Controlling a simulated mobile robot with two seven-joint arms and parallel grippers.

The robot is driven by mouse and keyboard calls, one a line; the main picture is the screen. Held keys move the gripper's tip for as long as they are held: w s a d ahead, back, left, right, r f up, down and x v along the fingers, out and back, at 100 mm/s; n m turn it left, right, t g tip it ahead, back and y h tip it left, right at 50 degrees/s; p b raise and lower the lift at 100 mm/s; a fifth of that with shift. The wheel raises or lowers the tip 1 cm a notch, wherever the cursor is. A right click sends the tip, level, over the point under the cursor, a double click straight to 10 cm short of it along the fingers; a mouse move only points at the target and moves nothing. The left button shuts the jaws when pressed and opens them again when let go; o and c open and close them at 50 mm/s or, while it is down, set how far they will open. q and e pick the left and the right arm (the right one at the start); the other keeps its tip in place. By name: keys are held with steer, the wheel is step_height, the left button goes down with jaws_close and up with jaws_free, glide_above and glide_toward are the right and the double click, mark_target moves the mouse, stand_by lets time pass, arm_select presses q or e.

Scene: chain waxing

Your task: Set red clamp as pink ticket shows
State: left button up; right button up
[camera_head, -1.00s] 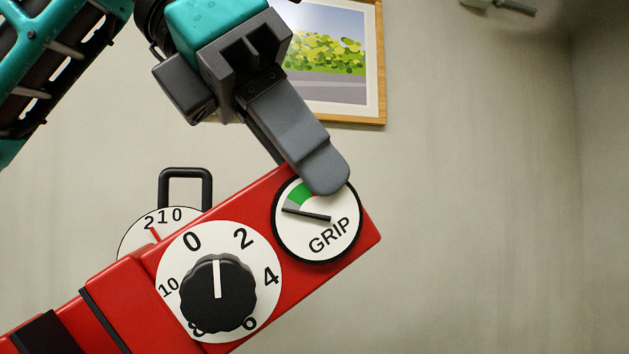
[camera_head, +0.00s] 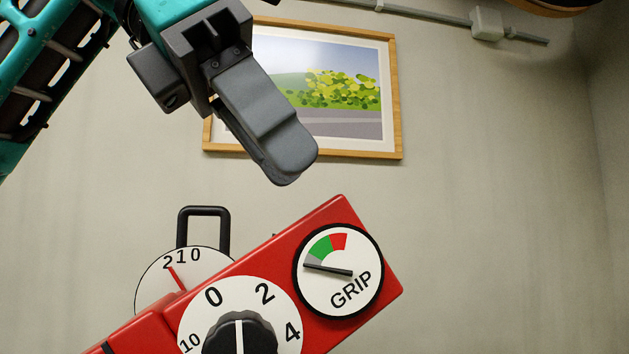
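The red clamp (camera_head: 330,222) rises tilted from the bottom edge toward the right. Its GRIP gauge (camera_head: 350,288) has green and red bands; the black needle points left, into the grey just below the green. Its white numbered dial (camera_head: 282,318) has a black knob (camera_head: 240,338) whose white line points up, between 0 and 2. The knob's lower part is cut off. A second dial (camera_head: 155,290) behind, marked 2 1 0, has a red needle. My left gripper (camera_head: 284,168) is above the clamp, apart from it in view; its fingers overlap, so their gap is unclear. No pink ticket shows.
A black loop handle (camera_head: 203,210) stands behind the clamp. A framed picture (camera_head: 390,95) hangs on the grey wall, with a conduit and box (camera_head: 487,24) at upper right. The space right of the clamp looks clear.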

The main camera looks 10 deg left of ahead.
arm_select(q)
steer(key=p+v, duration=0.1)
steer(key=v, duration=0.6)
steer(key=shift+a+r, duration=0.1)
steer(key=shift+r, duration=0.05)
stand_by(0.3)
